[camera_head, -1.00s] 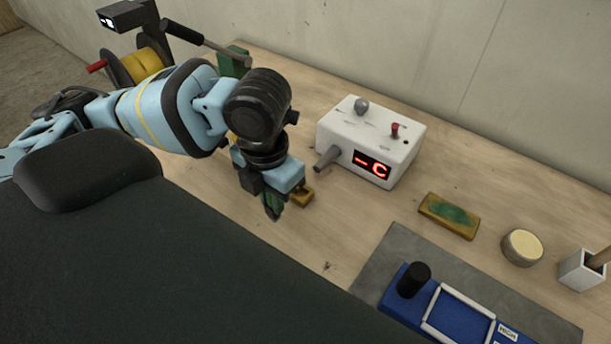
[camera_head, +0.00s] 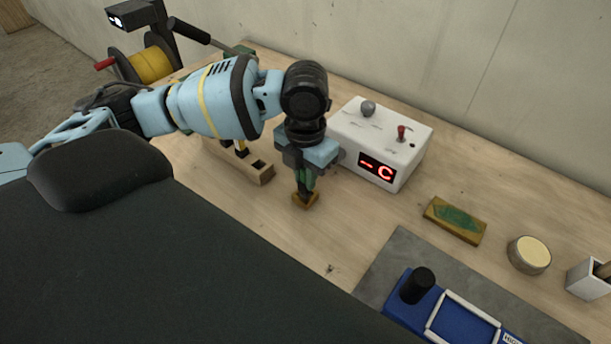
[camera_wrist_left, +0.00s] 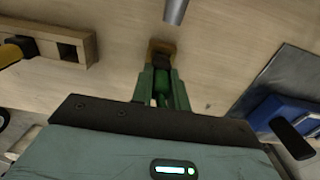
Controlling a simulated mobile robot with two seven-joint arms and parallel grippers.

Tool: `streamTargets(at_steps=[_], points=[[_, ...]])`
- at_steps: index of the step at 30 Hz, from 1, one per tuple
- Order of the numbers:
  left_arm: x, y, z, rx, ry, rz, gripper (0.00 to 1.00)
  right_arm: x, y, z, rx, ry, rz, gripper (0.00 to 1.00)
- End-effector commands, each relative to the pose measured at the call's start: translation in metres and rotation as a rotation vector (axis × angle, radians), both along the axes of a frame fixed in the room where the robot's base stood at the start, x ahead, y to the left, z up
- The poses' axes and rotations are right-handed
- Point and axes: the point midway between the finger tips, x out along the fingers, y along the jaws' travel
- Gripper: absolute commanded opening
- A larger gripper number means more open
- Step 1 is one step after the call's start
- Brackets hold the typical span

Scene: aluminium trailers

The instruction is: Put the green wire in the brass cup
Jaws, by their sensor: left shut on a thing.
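My left gripper (camera_head: 304,186) points down over the small brass cup (camera_head: 311,201) on the bench. It is shut on a slim green piece, the green wire (camera_wrist_left: 162,88), which shows between its fingers in the left wrist view. The brass cup (camera_wrist_left: 161,46) lies just beyond the fingertips there, with something dark at its near side. The fingers cover part of the cup, so I cannot tell whether the wire's lower end is inside it or above it. My right gripper is in neither view.
A white box (camera_head: 392,150) with a red display stands close right of the gripper. A wooden slotted block (camera_head: 262,172) is to its left. A green-topped pad (camera_head: 456,219), a round tin (camera_head: 528,254) and a blue device (camera_head: 408,303) are to the right. Bench in front is clear.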

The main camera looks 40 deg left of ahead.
Motion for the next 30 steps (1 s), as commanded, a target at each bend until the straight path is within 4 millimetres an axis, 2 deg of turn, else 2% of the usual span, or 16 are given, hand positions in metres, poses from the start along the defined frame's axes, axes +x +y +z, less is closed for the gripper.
streamTargets(at_steps=[3, 14, 15, 19, 20, 30], points=[[0.0003, 0.0005, -0.0091, 0.001, -0.003, 0.001, 0.0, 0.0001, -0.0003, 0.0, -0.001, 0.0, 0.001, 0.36], [0.0001, 0.0002, -0.0126, 0.0, -0.002, 0.001, 0.0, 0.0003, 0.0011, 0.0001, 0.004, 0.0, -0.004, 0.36], [0.0002, 0.0002, -0.0128, 0.0, -0.002, 0.001, 0.19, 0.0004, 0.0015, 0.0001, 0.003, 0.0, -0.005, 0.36], [0.0002, 0.0001, -0.0126, 0.0, -0.002, 0.001, 0.36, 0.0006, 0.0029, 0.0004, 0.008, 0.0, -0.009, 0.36], [0.0002, 0.0001, -0.0125, 0.0, -0.003, 0.001, 0.38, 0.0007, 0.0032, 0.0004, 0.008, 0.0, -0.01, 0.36], [0.0006, 0.0002, -0.0086, 0.0, -0.005, 0.0, 0.38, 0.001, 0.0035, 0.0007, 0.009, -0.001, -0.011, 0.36]])
